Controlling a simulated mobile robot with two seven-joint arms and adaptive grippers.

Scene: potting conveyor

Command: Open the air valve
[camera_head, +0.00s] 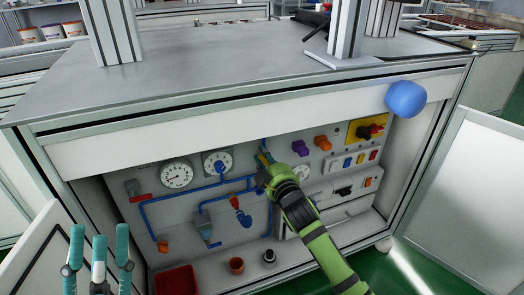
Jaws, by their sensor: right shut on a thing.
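My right gripper (264,160) is at the control panel, at the end of my green arm that comes in from the lower right. It is shut on a small part at the blue pipework, which I take to be the air valve; gripper and wrist hide most of it, so its handle's angle cannot be told. A blue lever-like fitting (240,212) with a red part sits on the panel to the left of the wrist, apart from it. My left gripper (98,250) is at the lower left, its teal fingers spread and empty, away from the panel.
An open white door (470,180) stands at right.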

